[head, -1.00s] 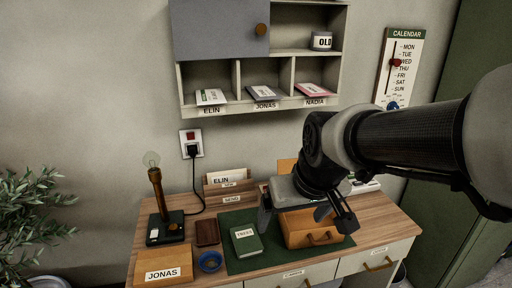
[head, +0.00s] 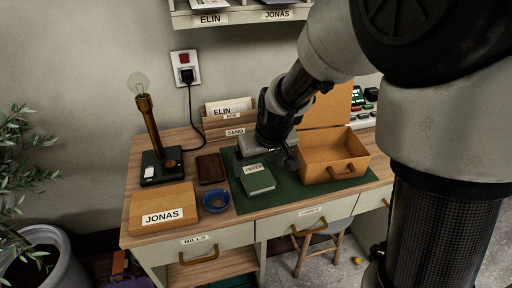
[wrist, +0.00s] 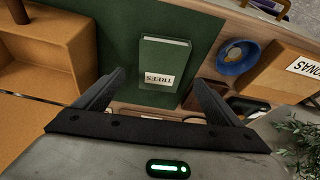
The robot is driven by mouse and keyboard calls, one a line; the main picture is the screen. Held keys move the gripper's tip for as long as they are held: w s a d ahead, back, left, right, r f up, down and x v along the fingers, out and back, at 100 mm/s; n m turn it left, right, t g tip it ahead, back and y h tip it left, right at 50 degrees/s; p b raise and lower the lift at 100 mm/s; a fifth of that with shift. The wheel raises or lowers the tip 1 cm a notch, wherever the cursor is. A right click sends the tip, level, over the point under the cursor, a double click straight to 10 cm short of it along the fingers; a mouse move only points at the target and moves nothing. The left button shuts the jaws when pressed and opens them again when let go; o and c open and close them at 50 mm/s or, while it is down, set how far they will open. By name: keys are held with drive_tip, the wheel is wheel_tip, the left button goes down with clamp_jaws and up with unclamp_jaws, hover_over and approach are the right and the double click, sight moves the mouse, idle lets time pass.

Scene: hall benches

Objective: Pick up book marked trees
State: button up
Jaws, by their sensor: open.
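The green book marked TREES (head: 257,181) lies flat on the dark green mat (head: 238,200) on the desk. In the wrist view the book (wrist: 168,58) lies beyond my fingertips, in line with the gap between them, its label upside down. My gripper (head: 270,158) is over the back part of the mat, close to the book's far edge. In the wrist view my gripper (wrist: 160,88) is open with nothing between its fingers. Whether the fingers touch the book cannot be told.
An open orange-brown box (head: 335,172) stands right of the book. My arm covers the desk's right side.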

sight(256, 173)
drive_tip(key=shift+b+x, duration=0.9)
drive_tip(key=shift+x, duration=1.9)
drive_tip(key=shift+s, duration=0.1)
drive_tip(key=shift+c, duration=0.3)
drive_tip(key=c, duration=1.1)
drive_tip(key=shift+r, duration=0.15)
drive_tip(key=shift+c, duration=0.2)
